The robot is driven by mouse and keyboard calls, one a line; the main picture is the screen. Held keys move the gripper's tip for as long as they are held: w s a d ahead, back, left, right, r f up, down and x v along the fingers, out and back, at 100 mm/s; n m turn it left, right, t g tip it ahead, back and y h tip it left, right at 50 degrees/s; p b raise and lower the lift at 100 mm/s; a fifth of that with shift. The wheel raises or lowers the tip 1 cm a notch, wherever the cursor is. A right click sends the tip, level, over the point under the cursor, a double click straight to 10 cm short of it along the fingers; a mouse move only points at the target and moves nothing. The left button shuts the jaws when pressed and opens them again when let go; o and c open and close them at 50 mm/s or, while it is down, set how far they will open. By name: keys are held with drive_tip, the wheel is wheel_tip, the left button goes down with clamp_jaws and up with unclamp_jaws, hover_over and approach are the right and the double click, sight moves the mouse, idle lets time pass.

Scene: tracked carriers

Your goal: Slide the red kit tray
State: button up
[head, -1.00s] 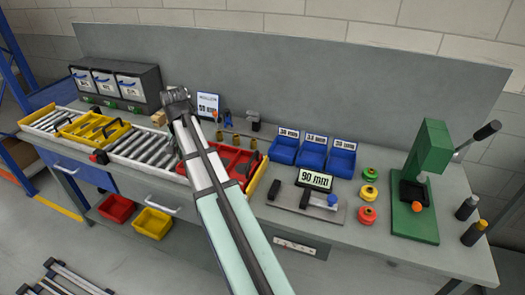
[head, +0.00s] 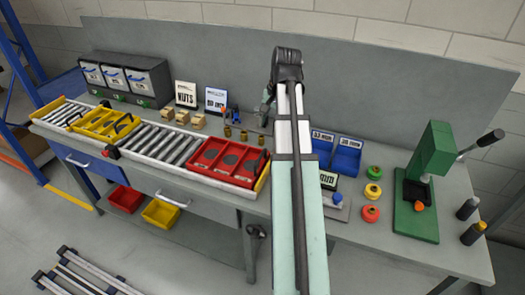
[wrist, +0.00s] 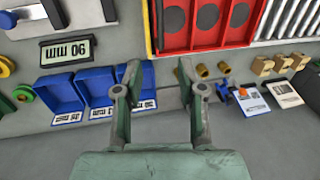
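The red kit tray (head: 222,178) sits at the right end of the roller track, against the yellow end piece (head: 263,180). It has several compartments with dark round recesses. The tray also shows at the top of the wrist view (wrist: 190,25). My gripper (wrist: 157,70) is open and empty, with its two fingers apart over the grey bench. It is beside the tray's end and touches nothing that I can see. In the head view my arm hides most of the gripper.
A yellow tray (head: 88,133) sits farther left on the roller track (head: 160,142). Blue bins (head: 346,158) stand near my arm, with a green press (head: 430,165) farther right. Brass parts (wrist: 202,70) and small label stands lie behind the track.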

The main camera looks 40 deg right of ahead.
sight(261, 155)
drive_tip(key=f+p, duration=0.1)
drive_tip(key=f, duration=0.3)
drive_tip(key=w+a+f+p, duration=0.1)
drive_tip(key=f, duration=0.4)
drive_tip(key=w+f+p, duration=0.1)
drive_tip(key=f, duration=0.4)
drive_tip(key=shift+w+a, duration=0.15)
drive_tip(key=shift+w, duration=0.1)
clamp_jaws()
